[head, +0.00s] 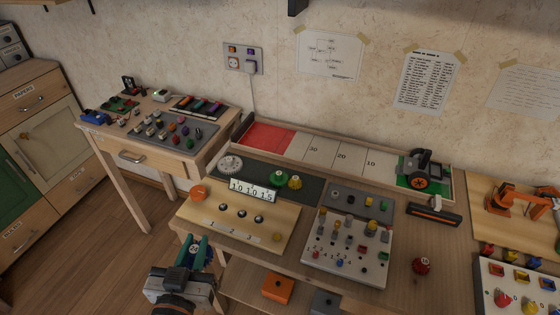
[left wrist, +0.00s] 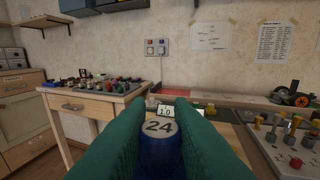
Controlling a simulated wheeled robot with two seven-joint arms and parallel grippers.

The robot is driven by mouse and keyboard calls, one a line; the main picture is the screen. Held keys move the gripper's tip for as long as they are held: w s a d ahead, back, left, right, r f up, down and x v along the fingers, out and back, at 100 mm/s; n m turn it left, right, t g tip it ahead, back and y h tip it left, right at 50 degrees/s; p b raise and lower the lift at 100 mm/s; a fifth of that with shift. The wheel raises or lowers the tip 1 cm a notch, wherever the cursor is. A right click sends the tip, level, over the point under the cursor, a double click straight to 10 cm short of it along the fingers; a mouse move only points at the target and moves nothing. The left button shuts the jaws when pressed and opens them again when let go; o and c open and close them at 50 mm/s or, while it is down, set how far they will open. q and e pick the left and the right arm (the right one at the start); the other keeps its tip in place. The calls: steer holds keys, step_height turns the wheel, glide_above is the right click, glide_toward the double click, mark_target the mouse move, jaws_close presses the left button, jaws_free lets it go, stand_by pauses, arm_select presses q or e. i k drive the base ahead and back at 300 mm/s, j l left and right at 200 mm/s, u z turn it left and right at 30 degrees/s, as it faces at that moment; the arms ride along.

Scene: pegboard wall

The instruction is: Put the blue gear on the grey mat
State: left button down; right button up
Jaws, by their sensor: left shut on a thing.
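The blue gear (head: 194,248), with a "24" label on its pale top, is between the green fingers of my left gripper (head: 193,246). In the left wrist view the blue gear (left wrist: 160,155) sits between both fingers (left wrist: 160,135), which hide its sides. The gripper is shut on it, in front of the bench's left front corner. The dark grey mat (head: 312,188) lies on the bench behind the wooden peg board. A green gear (head: 279,177) and a yellow-green gear (head: 295,182) stand on the mat. My right gripper is not in view.
A peg panel (head: 348,245) is to the right.

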mark_target(259, 167)
steer(key=j+z, duration=0.2)
steer(key=z, duration=0.2)
steer(key=i+j+z, duration=0.1)
steer(key=z, duration=0.35)
steer(key=j+z, duration=0.5)
steer(key=z, duration=0.35)
steer(key=k+j+z, duration=0.1)
steer(key=j, duration=0.35)
steer(key=k+j+z, duration=0.15)
steer(key=j, duration=0.25)
steer(key=k+j+z, duration=0.1)
steer(key=j, duration=0.3)
steer(key=k+j+z, duration=0.15)
steer(key=j, duration=0.25)
steer(key=k+j+z, duration=0.1)
steer(key=k+j, duration=0.25)
steer(key=j, duration=0.15)
steer(key=k+j, duration=0.15)
steer(key=j, duration=0.1)
